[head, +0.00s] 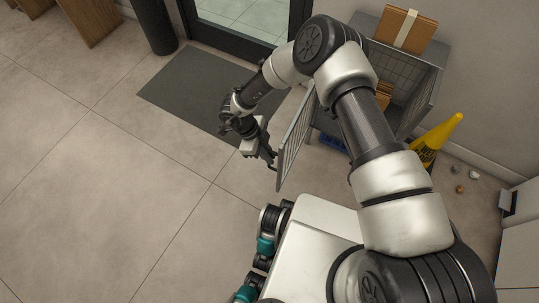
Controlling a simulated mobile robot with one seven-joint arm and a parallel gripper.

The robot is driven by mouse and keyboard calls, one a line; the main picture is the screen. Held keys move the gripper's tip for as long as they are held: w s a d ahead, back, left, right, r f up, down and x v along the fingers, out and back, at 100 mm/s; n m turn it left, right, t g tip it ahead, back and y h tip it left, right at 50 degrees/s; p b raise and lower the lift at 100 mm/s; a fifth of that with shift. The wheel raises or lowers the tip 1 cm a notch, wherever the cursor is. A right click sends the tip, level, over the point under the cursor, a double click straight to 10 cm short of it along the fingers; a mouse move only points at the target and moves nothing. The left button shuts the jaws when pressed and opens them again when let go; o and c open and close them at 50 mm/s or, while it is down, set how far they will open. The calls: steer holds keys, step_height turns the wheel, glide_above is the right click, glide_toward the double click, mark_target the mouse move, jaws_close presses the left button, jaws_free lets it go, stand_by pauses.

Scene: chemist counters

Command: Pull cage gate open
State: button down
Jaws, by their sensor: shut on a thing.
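The cage (424,98) is a grey wire-mesh box against the wall at the upper right, partly hidden behind my arm. Its gate (295,139) is a mesh panel that stands swung out from the cage, seen nearly edge-on. My gripper (270,160) is at the left edge of the gate and is shut on it. The fingertips are small here, and the exact grip point is hard to make out. Brown boxes (383,95) show inside the cage.
A brown parcel (406,30) with a pale band lies on the cage. A yellow cone (438,137) and several small lumps (460,189) are on the floor to its right. A grey mat (190,88) lies before a glass door (245,20).

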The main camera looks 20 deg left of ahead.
steer(key=c, duration=1.8)
jaws_free()
steer(key=shift+c, duration=0.2)
steer(key=w+p+v, duration=0.1)
steer(key=p+v, duration=0.2)
steer(key=v, duration=1.4)
steer(key=shift+s, duration=0.5)
steer(key=shift+a+r, duration=0.1)
steer(key=shift+r, duration=0.05)
